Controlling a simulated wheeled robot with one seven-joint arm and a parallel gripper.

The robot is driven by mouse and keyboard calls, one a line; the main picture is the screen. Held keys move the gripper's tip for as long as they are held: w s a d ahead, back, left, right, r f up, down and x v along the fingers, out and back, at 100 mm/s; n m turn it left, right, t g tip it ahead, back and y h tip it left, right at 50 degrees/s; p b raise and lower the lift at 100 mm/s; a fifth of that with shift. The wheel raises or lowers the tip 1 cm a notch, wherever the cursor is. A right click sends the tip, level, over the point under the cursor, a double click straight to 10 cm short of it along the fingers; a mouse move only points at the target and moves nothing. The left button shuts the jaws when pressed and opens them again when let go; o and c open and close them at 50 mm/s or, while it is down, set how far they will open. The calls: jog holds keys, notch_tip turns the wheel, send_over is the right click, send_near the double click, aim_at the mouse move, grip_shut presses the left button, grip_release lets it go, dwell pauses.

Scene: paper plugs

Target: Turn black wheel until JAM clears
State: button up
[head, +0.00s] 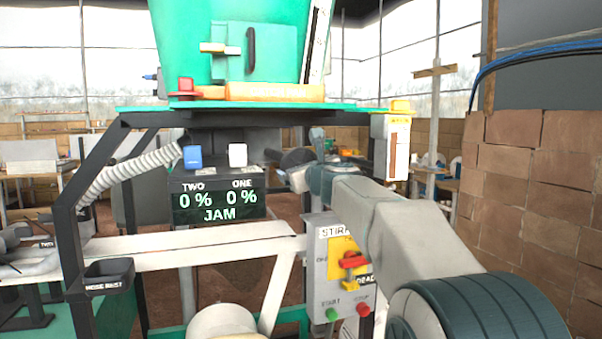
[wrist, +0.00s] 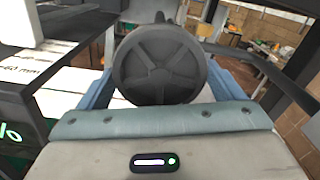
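The black wheel (wrist: 160,65), a dark spoked disc, fills the middle of the wrist view. The blue fingers of my gripper (wrist: 160,88) are wide apart, one at each side of the wheel. I cannot tell whether they press on its rim. In the head view the wheel (head: 297,158) is a small dark shape by my gripper (head: 312,165), partly hidden by my arm. The display (head: 219,202) reads TWO 0 %, ONE 0 % and JAM in green.
A control panel (head: 322,290) with a red-yellow switch and green and red buttons stands below my arm. Dark frame posts (head: 68,190) and a white beam (head: 170,252) surround the machine. A green hopper (head: 190,40) is above. Stacked brown blocks (head: 535,170) stand at right.

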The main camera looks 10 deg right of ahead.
jog(key=shift+o, duration=1)
jog(key=shift+s, duration=0.1)
jog(key=shift+s+d+b, duration=0.15)
jog(key=shift+s+b, duration=0.1)
jog(key=shift+s, duration=0.7)
jog(key=shift+s+d+b, duration=0.15)
jog(key=shift+s+b, duration=0.05)
jog(key=shift+s, duration=0.75)
jog(key=s, duration=0.4)
jog(key=shift+d, duration=0.3)
jog(key=shift+s, duration=0.1)
